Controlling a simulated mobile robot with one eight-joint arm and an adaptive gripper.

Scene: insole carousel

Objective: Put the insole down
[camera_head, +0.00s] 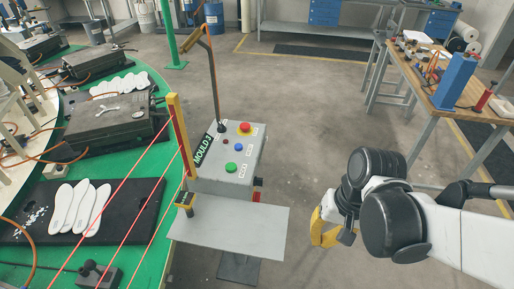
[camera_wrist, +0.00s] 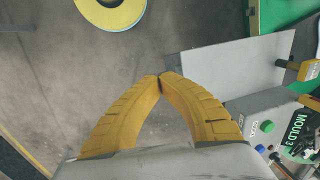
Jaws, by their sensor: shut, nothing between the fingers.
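My gripper (camera_head: 322,232) hangs over open floor to the right of the grey control console (camera_head: 238,160). In the wrist view its two yellow fingers (camera_wrist: 159,77) meet at the tips, with nothing between them. Several white insoles (camera_head: 80,208) lie side by side on a black mould plate (camera_head: 133,204) on the green carousel at the left, well away from my gripper. More pale insoles (camera_head: 120,84) lie farther back on the carousel. The flat grey shelf (camera_head: 232,232) in front of the console is bare; it also shows in the wrist view (camera_wrist: 235,62).
Thin red lines (camera_head: 126,213) run from a yellow post (camera_head: 178,130) across the carousel's near edge. A yellow-rimmed round thing (camera_wrist: 112,16) shows beyond my fingertips. A workbench (camera_head: 425,75) with tools stands at the back right. The middle floor is clear.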

